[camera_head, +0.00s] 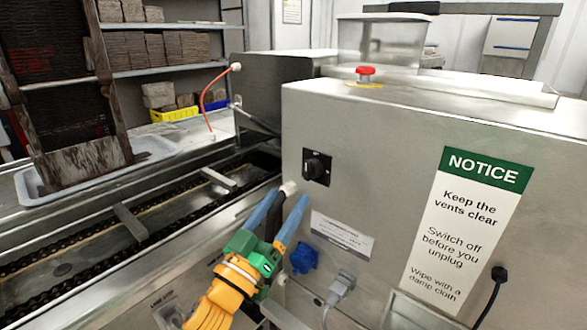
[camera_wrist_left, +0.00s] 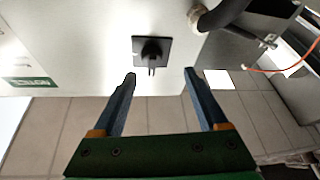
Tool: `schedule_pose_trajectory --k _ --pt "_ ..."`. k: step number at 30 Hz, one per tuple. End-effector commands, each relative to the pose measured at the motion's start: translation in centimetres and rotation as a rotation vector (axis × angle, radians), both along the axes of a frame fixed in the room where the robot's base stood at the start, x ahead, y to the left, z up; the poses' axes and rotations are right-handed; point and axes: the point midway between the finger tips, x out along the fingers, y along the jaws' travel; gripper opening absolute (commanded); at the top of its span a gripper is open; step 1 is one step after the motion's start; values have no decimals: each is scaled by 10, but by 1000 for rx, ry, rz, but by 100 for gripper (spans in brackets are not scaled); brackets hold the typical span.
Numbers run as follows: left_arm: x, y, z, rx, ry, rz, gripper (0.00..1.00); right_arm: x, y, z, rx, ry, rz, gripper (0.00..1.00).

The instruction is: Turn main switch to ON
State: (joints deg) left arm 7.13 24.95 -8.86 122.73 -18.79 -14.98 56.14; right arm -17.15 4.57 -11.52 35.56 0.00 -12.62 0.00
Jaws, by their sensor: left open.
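The main switch (camera_head: 317,167) is a black rotary knob on a square black plate, on the side of the steel machine cabinet (camera_head: 390,150). In the left wrist view the switch (camera_wrist_left: 152,48) lies just beyond the fingertips, roughly between them and slightly left of centre. Which position the knob points to is too small to read. My left gripper (camera_head: 290,197) is open and empty, with blue fingers, below and to the left of the switch in the head view. In the wrist view the gripper (camera_wrist_left: 159,74) appears apart from the knob. My right gripper is not in view.
A notice sign (camera_head: 466,220) is on the cabinet's right. A blue socket (camera_head: 304,258) and a grey plug (camera_head: 342,286) sit below the switch. A red button (camera_head: 365,74) is on top. A chain conveyor (camera_head: 130,225) runs to the left. A dark hose (camera_wrist_left: 222,14) shows near the switch.

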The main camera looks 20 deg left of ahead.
Motion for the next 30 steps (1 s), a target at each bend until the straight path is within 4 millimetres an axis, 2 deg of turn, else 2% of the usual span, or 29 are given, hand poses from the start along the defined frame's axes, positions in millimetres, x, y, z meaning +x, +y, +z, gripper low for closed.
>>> schedule_pose_trajectory --k 3,9,13,19,20,27,28,30 --pt "18 -4 14 0 -4 0 76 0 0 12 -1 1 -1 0" --pt "52 -11 26 0 -2 1 76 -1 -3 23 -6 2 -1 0" --pt "61 -13 27 1 1 -1 76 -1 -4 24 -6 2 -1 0" --pt "62 -13 25 1 2 0 76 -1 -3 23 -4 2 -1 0" --pt "62 -13 25 1 2 0 70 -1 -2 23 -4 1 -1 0" --pt "62 -13 25 1 0 -1 6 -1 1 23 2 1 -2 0" --pt "62 -13 25 1 0 -1 0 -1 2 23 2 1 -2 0" --pt "62 -13 25 1 0 -1 0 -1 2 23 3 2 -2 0"
